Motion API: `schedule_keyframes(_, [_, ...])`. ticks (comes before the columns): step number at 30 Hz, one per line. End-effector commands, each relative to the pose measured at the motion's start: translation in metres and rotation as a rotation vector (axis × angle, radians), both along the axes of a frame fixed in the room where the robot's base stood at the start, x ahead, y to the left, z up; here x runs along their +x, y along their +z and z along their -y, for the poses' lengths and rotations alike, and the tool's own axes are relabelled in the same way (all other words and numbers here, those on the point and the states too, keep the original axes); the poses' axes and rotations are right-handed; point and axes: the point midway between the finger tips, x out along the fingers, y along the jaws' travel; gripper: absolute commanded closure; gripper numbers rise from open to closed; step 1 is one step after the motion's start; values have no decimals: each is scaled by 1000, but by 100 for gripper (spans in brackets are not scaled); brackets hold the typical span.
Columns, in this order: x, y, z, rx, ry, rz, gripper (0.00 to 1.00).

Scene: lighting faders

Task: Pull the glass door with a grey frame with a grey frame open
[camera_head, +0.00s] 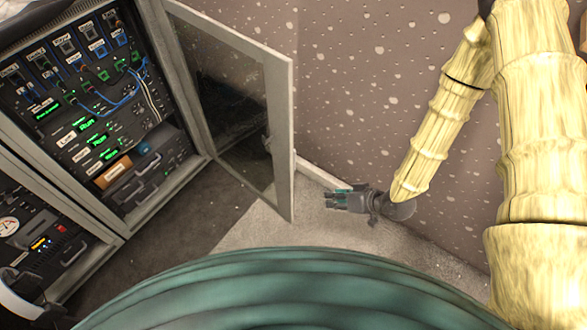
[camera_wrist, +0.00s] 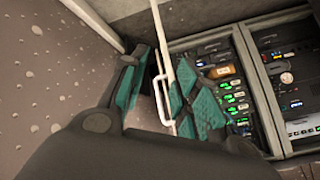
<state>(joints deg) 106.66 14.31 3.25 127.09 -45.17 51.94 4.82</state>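The glass door with a grey frame (camera_head: 283,160) stands swung out from the equipment cabinet in the head view, at a wide angle to its front. In the wrist view the door shows nearly edge-on (camera_wrist: 165,45), with a pale bar handle (camera_wrist: 160,105) on its left side. My gripper (camera_head: 338,199) is to the right of the door's free edge in the head view, apart from it. In the wrist view my gripper's fingers (camera_wrist: 159,75) are spread, with the door edge and handle showing between them. Nothing is held; exact depth to the handle is unclear.
The open cabinet (camera_head: 182,195) holds racks with blue cables and green lights. A second equipment cabinet (camera_head: 100,262) stands beside it. A speckled wall (camera_head: 380,80) is close behind my arm. Dark floor (camera_head: 180,245) lies in front of the cabinets.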

Motion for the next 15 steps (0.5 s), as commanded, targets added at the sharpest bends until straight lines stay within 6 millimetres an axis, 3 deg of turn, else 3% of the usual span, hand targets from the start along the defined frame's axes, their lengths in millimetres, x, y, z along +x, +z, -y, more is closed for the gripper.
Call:
schedule_keyframes(1, [10,-18,-3,20,15,29,69])
schedule_keyframes(3, [21,-25,-7,49,39,68,69])
schedule_keyframes(15, [83,-47,-28,219,206,314,69])
